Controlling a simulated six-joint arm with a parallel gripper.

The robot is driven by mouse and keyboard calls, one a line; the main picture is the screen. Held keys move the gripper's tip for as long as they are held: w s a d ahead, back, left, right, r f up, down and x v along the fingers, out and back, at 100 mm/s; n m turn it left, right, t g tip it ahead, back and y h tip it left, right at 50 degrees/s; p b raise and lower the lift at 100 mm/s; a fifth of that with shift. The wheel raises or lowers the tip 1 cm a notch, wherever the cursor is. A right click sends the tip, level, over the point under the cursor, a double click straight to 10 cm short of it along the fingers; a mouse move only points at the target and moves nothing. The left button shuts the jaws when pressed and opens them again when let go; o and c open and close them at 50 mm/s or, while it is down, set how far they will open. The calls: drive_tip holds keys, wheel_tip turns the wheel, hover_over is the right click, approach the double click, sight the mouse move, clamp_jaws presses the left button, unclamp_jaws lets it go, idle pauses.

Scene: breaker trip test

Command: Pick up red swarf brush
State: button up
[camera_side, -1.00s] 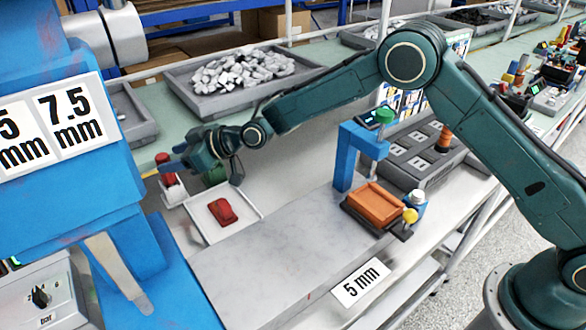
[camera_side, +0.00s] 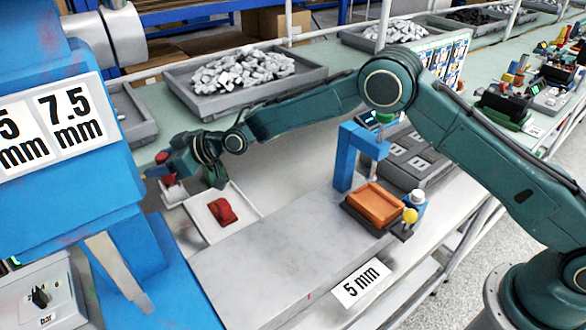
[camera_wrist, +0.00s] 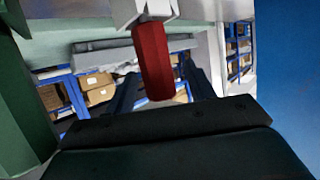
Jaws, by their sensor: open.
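The red swarf brush (camera_wrist: 154,62) shows in the wrist view as a red handle coming out of a white holder (camera_wrist: 128,12) at the top. It lies in the picture between the two dark fingers of my gripper (camera_wrist: 160,92). The jaws are open, and I cannot tell how deep the handle sits between them. In the side view my gripper (camera_side: 166,170) is at the white holder (camera_side: 174,193), left of the white tray. A bit of the red brush (camera_side: 167,181) shows below the fingers. Its bristles are hidden.
A white tray (camera_side: 243,199) with a red part (camera_side: 222,211) lies just right of the holder. The blue machine (camera_side: 70,170) stands close on the left. A blue stand (camera_side: 345,160) is farther right.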

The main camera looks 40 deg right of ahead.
drive_tip(key=shift+c, duration=0.2)
drive_tip(key=c, duration=1)
drive_tip(key=shift+r, duration=0.1)
wheel_tip(320, 180, up, 20)
drive_tip(key=shift+f, duration=0.1)
idle(0.4)
